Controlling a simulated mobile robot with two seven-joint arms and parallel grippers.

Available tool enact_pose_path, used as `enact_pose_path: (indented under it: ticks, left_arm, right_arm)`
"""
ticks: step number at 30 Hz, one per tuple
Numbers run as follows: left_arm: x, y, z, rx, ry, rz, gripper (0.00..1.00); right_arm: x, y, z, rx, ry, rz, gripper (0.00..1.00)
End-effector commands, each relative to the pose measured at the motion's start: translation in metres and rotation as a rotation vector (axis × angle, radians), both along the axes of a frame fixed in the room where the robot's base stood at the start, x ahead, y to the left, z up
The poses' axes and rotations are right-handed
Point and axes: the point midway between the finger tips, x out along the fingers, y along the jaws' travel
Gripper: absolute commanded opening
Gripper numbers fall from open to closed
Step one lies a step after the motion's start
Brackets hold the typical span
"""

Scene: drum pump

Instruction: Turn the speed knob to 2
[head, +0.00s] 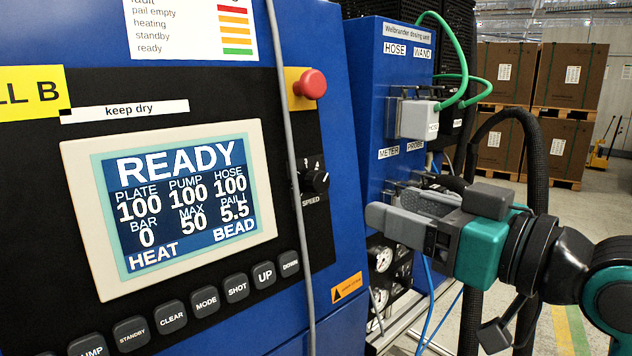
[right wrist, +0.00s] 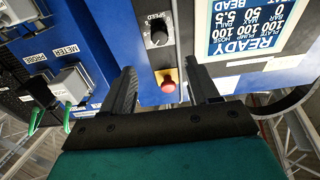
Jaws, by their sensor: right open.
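The black speed knob (head: 316,180) sits on the dark control panel, right of the display, above the word SPEED. Its scale marks are too small to read surely, and I cannot tell which number its pointer meets. The knob also shows in the right wrist view (right wrist: 158,39), upside down, beyond the fingertips. My right gripper (head: 388,208) is open and empty, to the right of the knob and apart from it. In the right wrist view its two fingers (right wrist: 163,75) stand wide apart. My left gripper is not in view.
A red stop button (head: 310,84) on a yellow plate sits above the knob. A grey cable (head: 288,130) hangs down the panel just left of the knob. The display (head: 180,200) reads READY. The blue dosing unit (head: 370,100) with plugs and green cables stands behind.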

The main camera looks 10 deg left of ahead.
Motion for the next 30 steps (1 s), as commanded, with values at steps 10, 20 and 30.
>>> enact_pose_path:
  ticks: [10, 20, 30]
  left_arm:
    - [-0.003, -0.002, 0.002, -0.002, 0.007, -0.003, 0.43]
    - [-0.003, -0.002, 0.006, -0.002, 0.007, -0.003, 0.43]
    - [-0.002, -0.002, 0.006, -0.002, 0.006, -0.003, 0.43]
  right_arm:
    - [0.03, 0.048, 0.002, 0.003, 0.003, 0.005, 0.6]
    - [0.062, 0.095, 0.001, 0.001, 0.001, 0.002, 0.6]
    - [0.07, 0.107, 0.0, -0.001, -0.001, 0.001, 0.6]
